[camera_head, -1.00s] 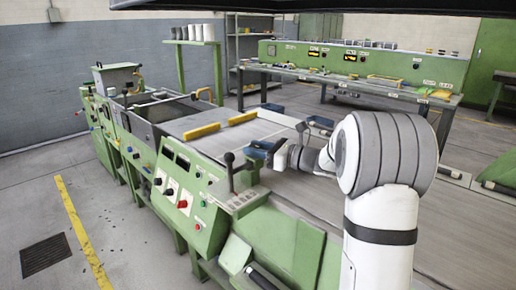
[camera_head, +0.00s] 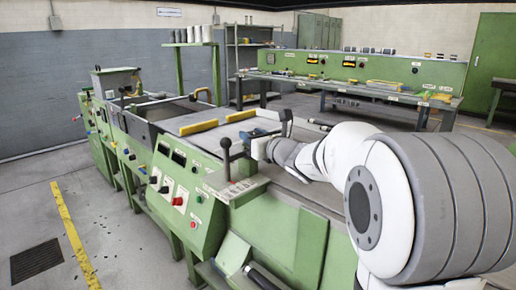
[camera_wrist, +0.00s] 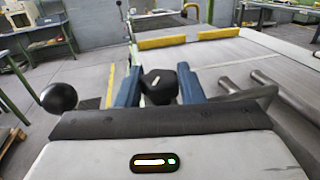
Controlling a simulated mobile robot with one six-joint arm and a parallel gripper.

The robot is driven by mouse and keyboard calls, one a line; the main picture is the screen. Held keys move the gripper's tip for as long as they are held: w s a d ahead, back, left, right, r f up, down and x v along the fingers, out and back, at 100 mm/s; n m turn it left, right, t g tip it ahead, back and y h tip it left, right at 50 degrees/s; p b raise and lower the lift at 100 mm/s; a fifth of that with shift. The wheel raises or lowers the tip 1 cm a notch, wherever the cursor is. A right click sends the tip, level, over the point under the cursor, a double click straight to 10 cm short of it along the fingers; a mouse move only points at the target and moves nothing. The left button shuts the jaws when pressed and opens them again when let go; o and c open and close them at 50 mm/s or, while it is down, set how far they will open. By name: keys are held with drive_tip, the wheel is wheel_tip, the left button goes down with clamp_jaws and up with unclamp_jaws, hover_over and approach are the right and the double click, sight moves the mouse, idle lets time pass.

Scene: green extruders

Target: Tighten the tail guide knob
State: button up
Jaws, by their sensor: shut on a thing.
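A black faceted knob (camera_wrist: 159,86) stands in the middle of the wrist view, between the two blue fingers of my gripper (camera_wrist: 159,72). The fingers are shut on the knob from its left and right sides. In the head view my gripper (camera_head: 262,143) is at the top of the green machine (camera_head: 305,222), just right of a black ball-topped lever. The knob itself cannot be made out in the head view. What lies below the knob is hidden by my wrist.
The ball-topped lever (camera_head: 226,146) stands close to the left of my gripper; its ball also shows in the wrist view (camera_wrist: 59,98). Yellow bars (camera_head: 199,127) lie on the flat bed beyond. A control panel (camera_head: 176,192) with buttons faces left. A green bench (camera_head: 370,75) stands behind.

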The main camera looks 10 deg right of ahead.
drive_tip(key=shift+a+f+m+t+h+b, duration=0.15)
drive_tip(key=shift+m+h+b, duration=0.25)
drive_tip(key=shift+b, duration=0.75)
drive_tip(key=shift+d+f+m+t+h+b, duration=0.15)
drive_tip(key=shift+h+b, duration=0.3)
drive_tip(key=shift+b, duration=0.65)
drive_tip(key=shift+a+f+m+t+h+b, duration=0.1)
drive_tip(key=shift+m+h+b, duration=0.3)
drive_tip(key=shift+b, duration=0.75)
drive_tip(key=m+h+b, duration=0.1)
drive_tip(key=h+b, duration=0.1)
drive_tip(key=b, duration=0.4)
drive_tip(key=m+h+b, duration=0.1)
drive_tip(key=h+b, duration=0.1)
drive_tip(key=b, duration=0.3)
drive_tip(key=shift+w+r, duration=0.1)
drive_tip(key=shift+r+m+b, duration=0.2)
drive_tip(key=shift+m+b, duration=0.05)
drive_tip(key=shift+b, duration=0.2)
drive_tip(key=o, duration=1)
